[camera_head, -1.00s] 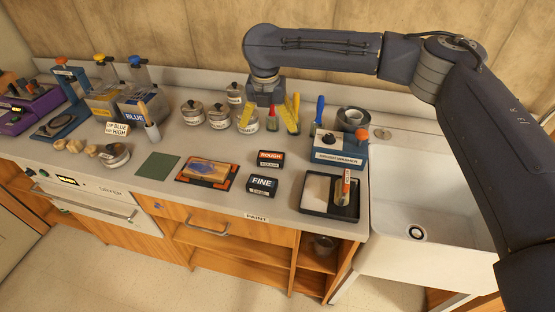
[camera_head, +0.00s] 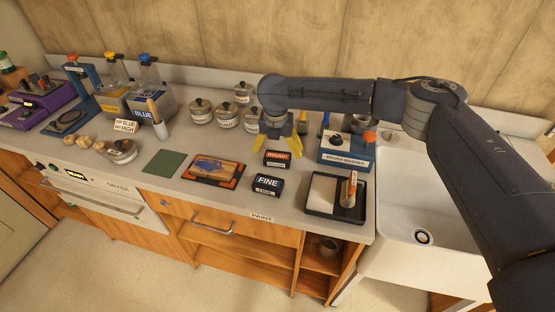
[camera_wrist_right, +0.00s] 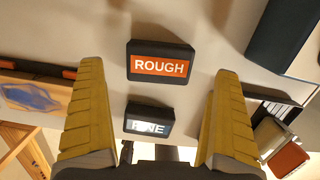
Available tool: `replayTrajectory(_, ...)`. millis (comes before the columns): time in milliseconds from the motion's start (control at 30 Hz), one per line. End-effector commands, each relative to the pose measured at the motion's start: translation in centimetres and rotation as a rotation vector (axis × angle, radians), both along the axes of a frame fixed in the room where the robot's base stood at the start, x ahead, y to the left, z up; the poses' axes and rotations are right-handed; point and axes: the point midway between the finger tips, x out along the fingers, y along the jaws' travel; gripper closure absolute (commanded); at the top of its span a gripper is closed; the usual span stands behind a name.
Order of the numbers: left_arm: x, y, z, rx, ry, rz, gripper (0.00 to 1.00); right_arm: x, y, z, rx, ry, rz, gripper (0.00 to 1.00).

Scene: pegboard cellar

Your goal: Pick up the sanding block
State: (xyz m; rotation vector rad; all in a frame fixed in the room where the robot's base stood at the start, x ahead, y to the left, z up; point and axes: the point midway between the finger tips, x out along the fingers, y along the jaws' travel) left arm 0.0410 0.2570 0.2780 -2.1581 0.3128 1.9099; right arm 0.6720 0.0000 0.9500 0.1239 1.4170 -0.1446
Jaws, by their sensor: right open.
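Two dark sanding blocks lie on the counter. One has an orange ROUGH label (camera_head: 277,159) and the other a blue-grey FINE label (camera_head: 267,185), nearer the front edge. My right gripper (camera_head: 281,150) has yellow fingers, spread open and empty, pointing down just behind and above the ROUGH block. In the right wrist view the ROUGH block (camera_wrist_right: 160,62) lies between the two fingers, apart from both. The FINE block (camera_wrist_right: 149,119) also shows there, lower down, its label partly washed out by glare. My left gripper is not in view.
A wooden piece with a blue patch lies on an orange-cornered mat (camera_head: 229,183), left of the blocks. A black tray (camera_head: 318,210) and blue brush washer (camera_head: 345,154) stand to the right, before the sink (camera_head: 440,190). Jars (camera_head: 228,117) stand behind.

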Motion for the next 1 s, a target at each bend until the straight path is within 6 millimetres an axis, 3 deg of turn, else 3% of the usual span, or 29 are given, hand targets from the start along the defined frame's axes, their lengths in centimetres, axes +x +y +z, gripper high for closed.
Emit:
replayTrajectory(467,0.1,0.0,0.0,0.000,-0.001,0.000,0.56,0.6,-0.1,-4.7,0.000,0.001,-0.001,0.00)
replayTrajectory(733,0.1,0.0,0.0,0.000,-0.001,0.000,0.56,0.7,-0.1,-5.0,0.000,-0.001,-0.001,0.00)
replayTrajectory(1000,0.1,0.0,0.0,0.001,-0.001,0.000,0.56,0.7,-0.1,-5.0,0.000,-0.001,-0.001,0.31)
